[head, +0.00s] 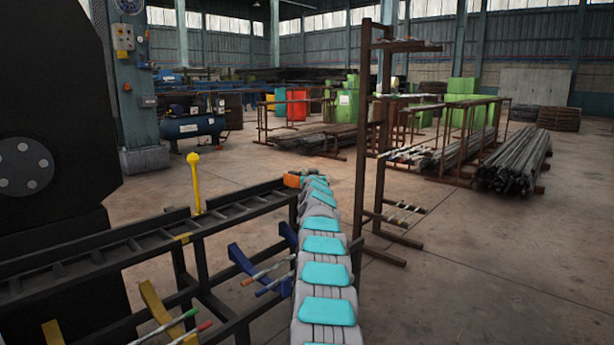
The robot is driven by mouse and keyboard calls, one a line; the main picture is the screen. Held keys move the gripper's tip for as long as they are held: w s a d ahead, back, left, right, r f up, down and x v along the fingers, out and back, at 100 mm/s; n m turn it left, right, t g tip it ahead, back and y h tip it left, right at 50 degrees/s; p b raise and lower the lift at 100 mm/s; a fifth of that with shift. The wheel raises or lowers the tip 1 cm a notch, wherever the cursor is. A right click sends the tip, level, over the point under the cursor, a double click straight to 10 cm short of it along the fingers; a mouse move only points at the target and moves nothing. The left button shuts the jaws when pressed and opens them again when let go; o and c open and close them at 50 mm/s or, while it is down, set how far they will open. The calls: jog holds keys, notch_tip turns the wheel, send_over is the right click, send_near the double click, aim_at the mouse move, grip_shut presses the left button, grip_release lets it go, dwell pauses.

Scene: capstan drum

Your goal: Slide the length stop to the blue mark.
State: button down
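A dark rail (110,252) with cross slats runs from the lower left to the middle of the head view. A small orange block (292,181), perhaps the length stop, sits at the rail's far right end. My grey and cyan arm reaches up to it, and its far end is right beside the block. My gripper's fingers cannot be made out there, so I cannot tell whether they hold the block. A yellow mark (182,237) is on the rail's near side. I cannot make out a blue mark on the rail.
A yellow lever with a round knob (194,160) stands up at the rail. Blue arms (242,260) and yellow arms (155,303) stick out below the rail, with thin rods across them. A brown rack (372,150) stands behind my arm.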

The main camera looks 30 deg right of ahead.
jog(key=shift+d+r, duration=0.1)
jog(key=shift+d, duration=0.1)
dwell(0.4)
jog(key=shift+c, duration=1.8)
grip_release()
jog(key=shift+d, duration=0.15)
jog(key=shift+w, duration=0.1)
jog(key=shift+b, duration=0.3)
